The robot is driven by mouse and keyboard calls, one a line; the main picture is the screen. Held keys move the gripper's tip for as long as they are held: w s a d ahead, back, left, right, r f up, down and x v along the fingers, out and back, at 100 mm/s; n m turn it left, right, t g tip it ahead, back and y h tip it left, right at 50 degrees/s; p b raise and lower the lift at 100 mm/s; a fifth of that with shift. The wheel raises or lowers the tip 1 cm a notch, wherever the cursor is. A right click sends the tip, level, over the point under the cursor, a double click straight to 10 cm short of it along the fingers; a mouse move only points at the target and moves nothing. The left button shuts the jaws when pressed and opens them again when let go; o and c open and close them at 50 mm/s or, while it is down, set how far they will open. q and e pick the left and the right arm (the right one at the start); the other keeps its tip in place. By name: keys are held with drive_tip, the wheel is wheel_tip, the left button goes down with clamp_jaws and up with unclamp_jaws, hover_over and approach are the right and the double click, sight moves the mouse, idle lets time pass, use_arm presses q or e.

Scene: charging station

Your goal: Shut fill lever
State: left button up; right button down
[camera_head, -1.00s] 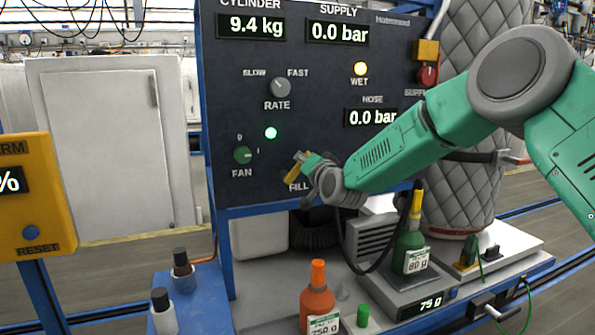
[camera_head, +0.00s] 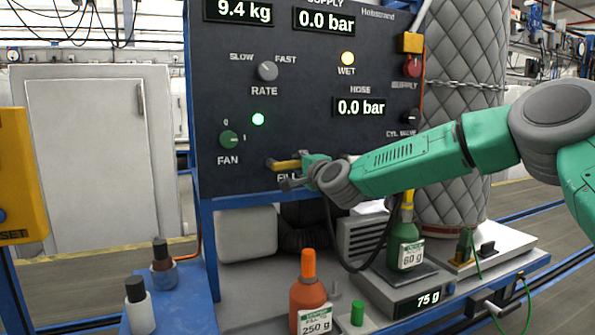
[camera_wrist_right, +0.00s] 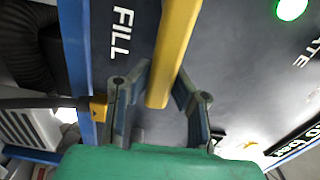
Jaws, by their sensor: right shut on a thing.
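The yellow fill lever (camera_head: 284,165) is on the dark control panel, above the partly covered FILL label. It lies nearly level in the head view. My right gripper (camera_head: 300,171) is at the lever's right end, shut on it. In the right wrist view the lever (camera_wrist_right: 177,45) runs down between the two fingers of my right gripper (camera_wrist_right: 164,80), beside the FILL lettering. My left gripper is not in view.
The panel (camera_head: 310,100) also carries a rate knob (camera_head: 267,71) and a fan knob (camera_head: 228,139). Below stand an orange bottle (camera_head: 309,292), a green bottle (camera_head: 405,246) on a scale (camera_head: 420,299), and a dark hose (camera_head: 335,245). A quilted cylinder (camera_head: 455,130) stands behind my right arm.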

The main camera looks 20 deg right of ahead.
drive_tip(key=shift+f+m, duration=0.4)
drive_tip(key=shift+f, duration=0.15)
drive_tip(key=c, duration=1.4)
unclamp_jaws()
drive_tip(key=shift+d, duration=0.15)
drive_tip(key=shift+r, duration=0.1)
drive_tip(key=shift+d, duration=0.1)
drive_tip(key=s, duration=1.2)
drive_tip(key=shift+d, duration=0.25)
